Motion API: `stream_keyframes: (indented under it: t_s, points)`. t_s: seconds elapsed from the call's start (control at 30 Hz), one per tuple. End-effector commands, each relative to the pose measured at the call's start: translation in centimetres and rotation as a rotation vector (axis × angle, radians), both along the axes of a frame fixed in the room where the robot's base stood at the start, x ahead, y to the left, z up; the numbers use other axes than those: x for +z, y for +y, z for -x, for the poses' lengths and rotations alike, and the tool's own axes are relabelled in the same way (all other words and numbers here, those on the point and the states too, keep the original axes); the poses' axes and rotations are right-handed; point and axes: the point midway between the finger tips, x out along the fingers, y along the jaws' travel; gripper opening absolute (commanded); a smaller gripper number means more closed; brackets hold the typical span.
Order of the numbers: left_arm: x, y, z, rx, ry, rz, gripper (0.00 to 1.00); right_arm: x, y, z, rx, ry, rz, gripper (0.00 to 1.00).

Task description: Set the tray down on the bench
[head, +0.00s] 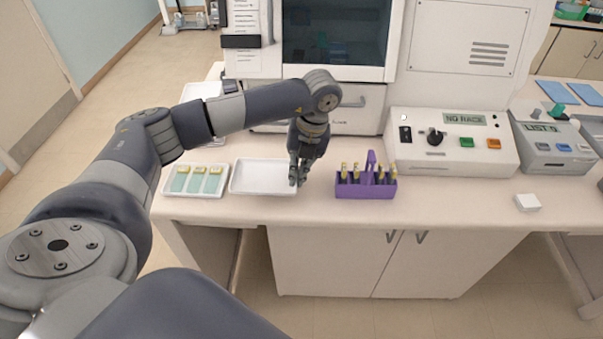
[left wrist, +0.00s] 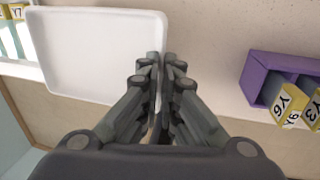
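The empty white tray (head: 262,177) is level at the bench front, between a tray of slides and a purple rack. It also shows in the left wrist view (left wrist: 95,50), where its near edge overlaps the bench's front edge. It looks slightly above the bench (head: 450,200), but the gap is hard to judge. My left gripper (head: 297,178) points down at the tray's right end. In the left wrist view its fingers (left wrist: 160,75) are close together on either side of the tray's right rim, gripping it. My right gripper is out of view.
A white tray with yellow-labelled slides (head: 195,180) stands close on the left. A purple rack (head: 365,187) with yellow-topped slides stands on the right. A control box reading NO RACK (head: 450,140) is further right.

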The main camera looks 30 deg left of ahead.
Motion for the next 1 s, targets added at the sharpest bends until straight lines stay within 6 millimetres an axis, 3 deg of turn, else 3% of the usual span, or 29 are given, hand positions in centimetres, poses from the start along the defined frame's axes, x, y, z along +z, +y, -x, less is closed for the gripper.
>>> stream_keyframes:
  t_s: [0.27,0.5,0.93,1.0]
  points:
    - [-0.3,0.0,-1.7,-0.001,0.002,0.000,0.00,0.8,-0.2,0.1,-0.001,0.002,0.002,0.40]
    - [-3.1,0.0,-1.6,0.000,0.004,-0.001,0.00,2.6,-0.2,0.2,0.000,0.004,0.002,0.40]
    - [-4.2,0.0,-1.7,-0.001,0.002,0.000,0.00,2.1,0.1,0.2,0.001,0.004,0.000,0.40]
    - [-4.0,0.0,-1.7,-0.001,0.002,0.000,0.20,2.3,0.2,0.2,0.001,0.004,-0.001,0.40]
